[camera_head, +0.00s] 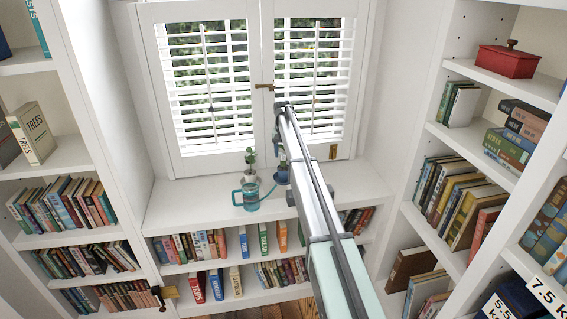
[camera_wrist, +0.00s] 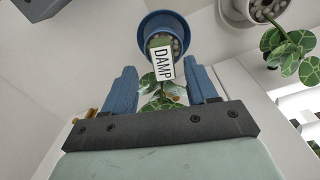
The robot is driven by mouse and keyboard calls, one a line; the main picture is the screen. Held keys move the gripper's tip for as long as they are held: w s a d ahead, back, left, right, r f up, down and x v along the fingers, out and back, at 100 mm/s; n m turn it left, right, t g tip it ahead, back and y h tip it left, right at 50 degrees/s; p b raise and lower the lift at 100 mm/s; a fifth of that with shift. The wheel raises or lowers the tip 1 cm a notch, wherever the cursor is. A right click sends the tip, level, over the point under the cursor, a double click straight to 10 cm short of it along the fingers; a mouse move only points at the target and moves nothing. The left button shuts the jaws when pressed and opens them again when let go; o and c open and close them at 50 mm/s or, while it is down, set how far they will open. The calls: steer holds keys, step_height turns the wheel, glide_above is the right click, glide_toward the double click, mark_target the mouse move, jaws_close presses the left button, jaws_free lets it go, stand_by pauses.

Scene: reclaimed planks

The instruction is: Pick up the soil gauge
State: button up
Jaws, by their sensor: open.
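The soil gauge (camera_wrist: 162,63) has a pale face reading "DAMP" and a greenish edge. In the wrist view it stands in a blue pot (camera_wrist: 146,27) holding pebbles and a leafy plant (camera_wrist: 163,92). My gripper (camera_wrist: 160,68) is open, with one blue finger on each side of the gauge and visible gaps between. I cannot tell how deep the gauge sits between the fingers. In the head view the blue pot (camera_head: 284,179) stands on the white sill below my gripper (camera_head: 281,158). The gauge cannot be made out there.
A plant in a white pot (camera_head: 250,175) stands left of the blue pot; its pot also shows in the wrist view (camera_wrist: 240,10). Shuttered windows (camera_head: 208,85) are behind. Bookshelves flank the sill, whose left part (camera_head: 185,200) is clear.

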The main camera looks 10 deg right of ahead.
mark_target(283, 157)
step_height(283, 157, down, 4)
steer(key=shift+a+f, duration=0.1)
steer(key=shift+f, duration=0.05)
jaws_close()
stand_by(0.6)
step_height(283, 157, up, 24)
stand_by(1.5)
